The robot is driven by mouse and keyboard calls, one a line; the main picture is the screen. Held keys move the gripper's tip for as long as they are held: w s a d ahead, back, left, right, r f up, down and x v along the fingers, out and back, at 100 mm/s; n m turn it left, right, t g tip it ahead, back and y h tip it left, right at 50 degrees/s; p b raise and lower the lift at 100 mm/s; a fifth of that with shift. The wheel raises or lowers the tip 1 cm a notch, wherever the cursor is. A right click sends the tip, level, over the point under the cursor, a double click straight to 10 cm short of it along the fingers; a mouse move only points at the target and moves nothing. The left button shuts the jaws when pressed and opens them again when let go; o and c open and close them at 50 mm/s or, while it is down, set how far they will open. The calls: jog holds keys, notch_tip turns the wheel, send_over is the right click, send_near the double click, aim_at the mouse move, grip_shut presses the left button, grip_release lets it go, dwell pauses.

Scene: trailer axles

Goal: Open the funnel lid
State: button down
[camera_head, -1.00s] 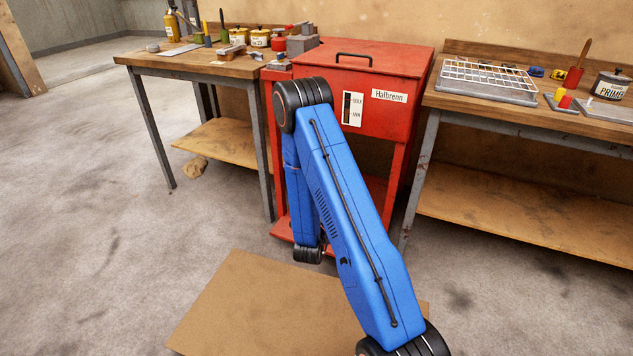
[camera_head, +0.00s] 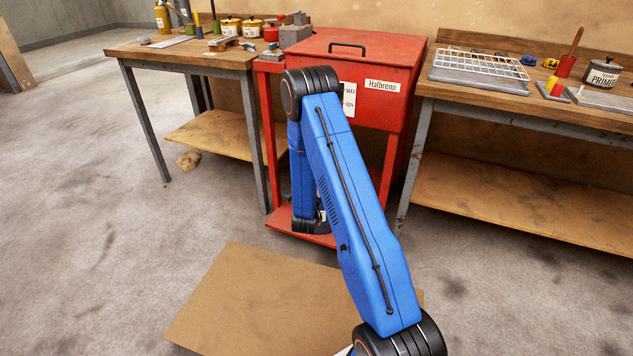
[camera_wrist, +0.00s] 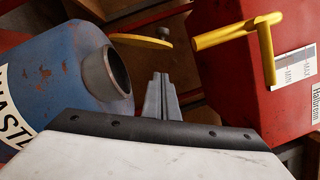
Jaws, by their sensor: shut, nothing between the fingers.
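In the wrist view a blue drum (camera_wrist: 50,70) marked "WASTE" lies at the left, with a round grey neck (camera_wrist: 97,73) whose dark mouth faces right. A thin yellow disc (camera_wrist: 140,41), seen nearly edge-on, is beyond the neck; it may be the funnel lid, but I cannot tell its hinge or whether it is open. My gripper (camera_wrist: 161,76) is shut and empty, its grey fingers pointing between the drum and a red cabinet, right of the neck and apart from it. In the head view my arm hides the gripper, and I do not make out the drum.
The red cabinet (camera_head: 340,50), labelled "Halbrenn", has a black top handle. In the wrist view a bent yellow bar (camera_wrist: 238,31) stands in front of it. Cluttered workbenches flank it at left (camera_head: 210,58) and right (camera_head: 500,102). A brown mat (camera_head: 245,305) covers the floor; the left floor is open.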

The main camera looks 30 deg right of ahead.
jog(key=shift+w+a+r, duration=0.85)
jog(key=shift+w+a, duration=0.2)
jog(key=shift+w, duration=0.1)
jog(key=shift+w+a+r+n, duration=0.1)
jog(key=shift+n, duration=0.2)
jog(key=shift+w+a+r+n+y, duration=0.3)
jog(key=shift+w+r+n, duration=0.1)
jog(key=shift+n, duration=0.4)
jog(key=n, duration=0.1)
jog(key=w+a+r+n, duration=0.1)
jog(key=shift+w+a+n+y, duration=0.1)
jog(key=shift+w+n+y, duration=0.1)
jog(key=shift+n+y, duration=0.1)
jog(key=shift+w+a, duration=0.3)
jog(key=shift+w, duration=0.15)
